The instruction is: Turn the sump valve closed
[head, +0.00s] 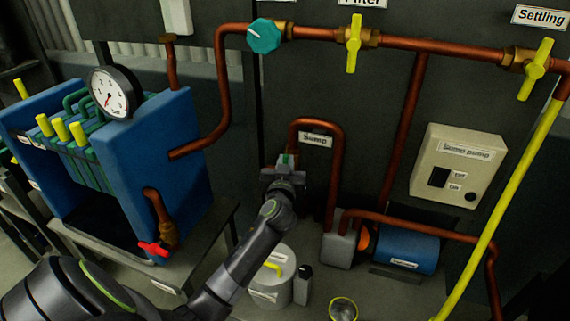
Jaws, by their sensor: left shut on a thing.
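The sump valve (287,159) sits at the lower end of a copper pipe bend, left of the "Sump" label (316,139). Only a small greenish part of it shows, as my gripper covers most of it. My left gripper (285,172) is at the valve, with its arm reaching up from the lower left. It is shut on the valve's handle. The handle's exact angle is hidden behind the fingers. My right gripper is not in view.
A blue filter press (150,150) with a gauge (112,92) and red-handled tap (153,249) stands left. A grey canister (272,278) and small dark bottle (302,284) stand below. A blue pump (405,249) and yellow pipe (500,205) are right.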

